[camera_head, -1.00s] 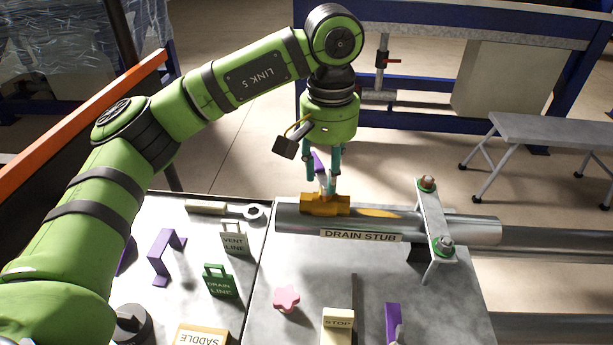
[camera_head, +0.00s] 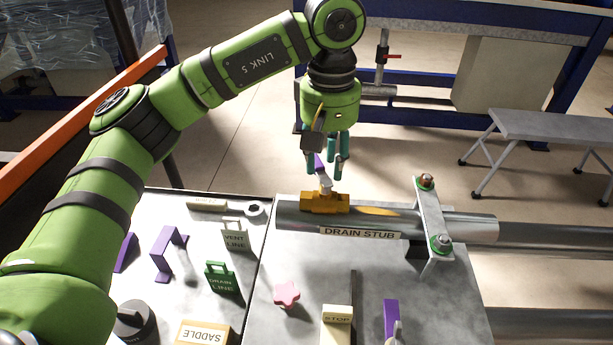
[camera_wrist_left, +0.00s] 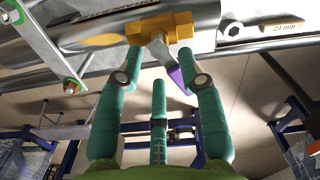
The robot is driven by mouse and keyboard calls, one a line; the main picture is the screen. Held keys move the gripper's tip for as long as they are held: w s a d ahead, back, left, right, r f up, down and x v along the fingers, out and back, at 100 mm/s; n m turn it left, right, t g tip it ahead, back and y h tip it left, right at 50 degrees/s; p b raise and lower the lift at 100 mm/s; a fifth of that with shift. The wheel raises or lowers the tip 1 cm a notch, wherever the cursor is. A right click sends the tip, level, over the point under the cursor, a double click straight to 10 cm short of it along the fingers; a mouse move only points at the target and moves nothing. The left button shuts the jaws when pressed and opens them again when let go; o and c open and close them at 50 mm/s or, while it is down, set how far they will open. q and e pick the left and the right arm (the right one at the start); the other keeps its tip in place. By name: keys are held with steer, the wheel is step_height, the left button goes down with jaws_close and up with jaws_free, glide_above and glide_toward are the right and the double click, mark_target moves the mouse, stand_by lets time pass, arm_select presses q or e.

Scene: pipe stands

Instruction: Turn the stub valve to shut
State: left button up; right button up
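The stub valve has a yellow body (camera_head: 325,203) on the left part of the grey pipe labelled DRAIN STUB (camera_head: 430,222). Its lever (camera_head: 325,180), pale at the root with a purple grip, stands up and leans away from the body. My left gripper (camera_head: 328,165) points down over the valve, its teal fingers apart. In the left wrist view the yellow body (camera_wrist_left: 174,27) is beyond the fingertips, and the purple grip (camera_wrist_left: 181,78) shows between the spread fingers, close to the right one. I cannot tell whether they touch. My right gripper is not in view.
A bolted clamp plate (camera_head: 432,215) crosses the pipe to the right. On the bench are a wrench (camera_head: 225,205), green DRAIN LINE tag (camera_head: 221,278), VENT LINE tag (camera_head: 235,237), pink star knob (camera_head: 287,293), STOP block (camera_head: 337,325) and SADDLE box (camera_head: 203,333). Open floor lies behind.

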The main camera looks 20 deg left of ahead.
arm_select(q)
steer(key=shift+n, duration=0.8)
steer(key=shift+f, duration=0.1)
steer(key=shift+f+b, duration=0.8)
steer(key=shift+f, duration=0.15)
steer(key=shift+r, duration=0.1)
jaws_close()
steer(key=m, duration=0.5)
steer(key=shift+m, duration=0.4)
jaws_free()
steer(key=shift+p, duration=0.3)
